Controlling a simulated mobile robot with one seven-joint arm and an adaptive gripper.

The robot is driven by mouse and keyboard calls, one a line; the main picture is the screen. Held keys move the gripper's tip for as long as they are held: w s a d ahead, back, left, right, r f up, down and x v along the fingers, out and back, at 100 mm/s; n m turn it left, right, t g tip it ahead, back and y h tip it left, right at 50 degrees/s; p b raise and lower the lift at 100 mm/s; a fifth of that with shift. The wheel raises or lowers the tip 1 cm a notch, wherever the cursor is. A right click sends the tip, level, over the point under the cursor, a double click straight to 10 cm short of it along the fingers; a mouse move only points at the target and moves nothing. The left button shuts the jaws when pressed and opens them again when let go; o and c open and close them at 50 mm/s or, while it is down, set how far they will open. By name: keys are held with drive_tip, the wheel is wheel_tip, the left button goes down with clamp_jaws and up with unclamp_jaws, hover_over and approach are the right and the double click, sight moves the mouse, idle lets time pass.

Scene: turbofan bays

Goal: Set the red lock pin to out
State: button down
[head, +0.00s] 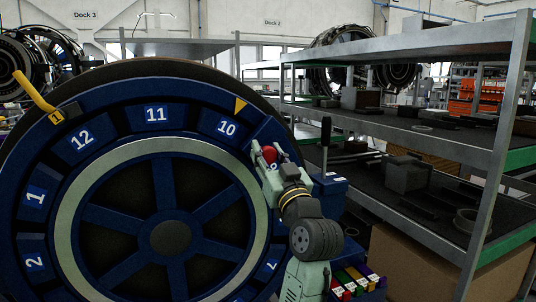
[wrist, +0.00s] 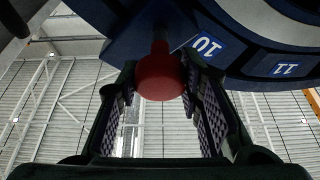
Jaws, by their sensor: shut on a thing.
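The red lock pin (head: 270,154) has a round red knob and sits at the right edge of the large blue numbered wheel (head: 72,112), below the 10 plate. In the wrist view the red knob (wrist: 160,76) is between my fingertips, on a stem that meets a dark blue block (wrist: 135,38). My gripper (head: 271,162) is shut on the knob, one finger on each side. How far the pin stands out of the block cannot be told.
A yellow triangle (head: 240,105) is beside the 10 plate, and a yellow lever (head: 36,93) is at the upper left. A blue box with an upright black handle (head: 326,135) stands just right of my gripper. Metal shelving (head: 428,128) fills the right side.

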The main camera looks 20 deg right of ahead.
drive_tip(key=s, duration=0.4)
drive_tip(key=shift+b, duration=0.4)
drive_tip(key=shift+w, duration=0.1)
drive_tip(key=c, duration=1.1)
unclamp_jaws()
drive_tip(key=v, duration=1.2)
